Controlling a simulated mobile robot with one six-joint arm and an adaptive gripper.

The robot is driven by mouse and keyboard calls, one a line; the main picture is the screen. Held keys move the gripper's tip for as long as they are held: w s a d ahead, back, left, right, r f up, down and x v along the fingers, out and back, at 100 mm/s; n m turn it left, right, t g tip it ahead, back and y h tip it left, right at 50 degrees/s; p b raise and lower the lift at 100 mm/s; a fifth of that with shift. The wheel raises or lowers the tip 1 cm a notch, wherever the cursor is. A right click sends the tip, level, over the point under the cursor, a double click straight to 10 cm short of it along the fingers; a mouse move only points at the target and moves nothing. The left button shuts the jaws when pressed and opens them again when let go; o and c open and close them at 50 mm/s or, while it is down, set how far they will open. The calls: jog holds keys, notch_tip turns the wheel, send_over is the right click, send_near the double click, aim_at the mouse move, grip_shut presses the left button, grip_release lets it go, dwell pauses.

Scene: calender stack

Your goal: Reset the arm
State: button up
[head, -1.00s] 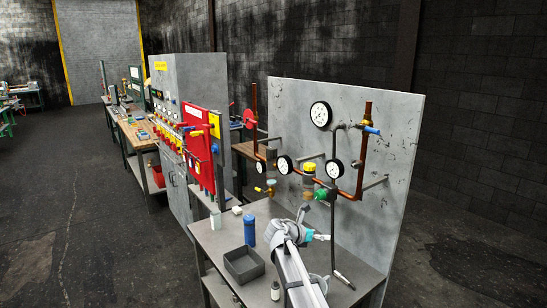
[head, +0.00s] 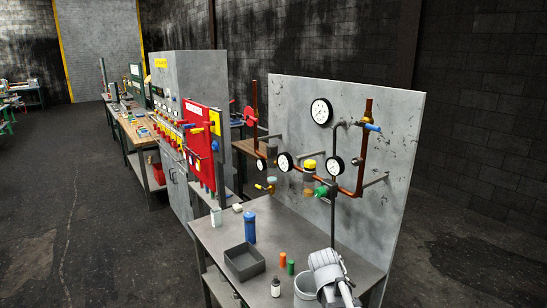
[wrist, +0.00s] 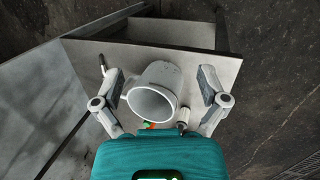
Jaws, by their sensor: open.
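In the head view my folded arm (head: 328,268) stands at the near right end of the bench, partly in front of the bucket (head: 306,291). The gripper itself cannot be made out there.
The grey bench (head: 215,243) holds a dark open tray (head: 244,264), a blue bottle (head: 249,229), an orange cylinder (head: 282,259), a green cylinder (head: 291,267) and a small white bottle (head: 275,288). A grey panel (head: 390,130) with gauges and copper pipes rises behind.

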jog(key=s+a+f+m+g+y, duration=0.1)
jog(key=s+a+m+y, duration=0.1)
jog(key=s+m, duration=0.5)
jog(key=shift+s+a+y, duration=0.25)
jog(key=shift+s+y, duration=0.3)
jog(key=shift+y, duration=0.25)
